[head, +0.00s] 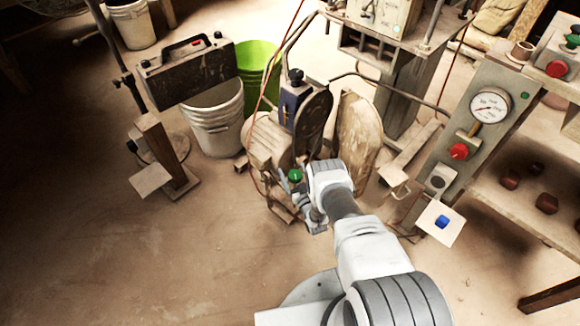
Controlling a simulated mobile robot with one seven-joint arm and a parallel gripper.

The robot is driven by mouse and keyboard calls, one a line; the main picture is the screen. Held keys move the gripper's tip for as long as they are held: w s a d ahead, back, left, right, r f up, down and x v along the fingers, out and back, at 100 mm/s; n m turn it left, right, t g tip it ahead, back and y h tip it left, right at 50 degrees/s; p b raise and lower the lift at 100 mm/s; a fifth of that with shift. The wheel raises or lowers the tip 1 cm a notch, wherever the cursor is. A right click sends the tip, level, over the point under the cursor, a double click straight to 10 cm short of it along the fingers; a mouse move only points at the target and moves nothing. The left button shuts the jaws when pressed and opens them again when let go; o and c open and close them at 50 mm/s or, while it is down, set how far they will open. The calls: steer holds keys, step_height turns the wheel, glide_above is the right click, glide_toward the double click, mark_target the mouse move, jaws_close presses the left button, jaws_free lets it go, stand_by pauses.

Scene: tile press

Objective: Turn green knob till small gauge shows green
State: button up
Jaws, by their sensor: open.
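A green knob (295,175) shows low on the pump-like machine (290,105) in the middle of the head view. My gripper (303,198) is just below and to the right of this knob in the picture, partly hidden by my wrist. Its jaws are open, with nothing seen between them. I cannot tell whether a finger touches the knob. A round white gauge (490,107) with a needle and red marks is on the grey panel at the right. I cannot make out a small gauge near the green knob; my arm may hide it.
Red knobs (459,151) and (557,68) are on the right-hand panels. A blue button (442,222) sits on a pale plate. A white bucket (213,120) and a green bucket (259,62) stand behind. Hoses run around the machine. The floor at front left is clear.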

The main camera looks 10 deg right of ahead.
steer(key=shift+w, duration=0.35)
steer(key=c, duration=1.4)
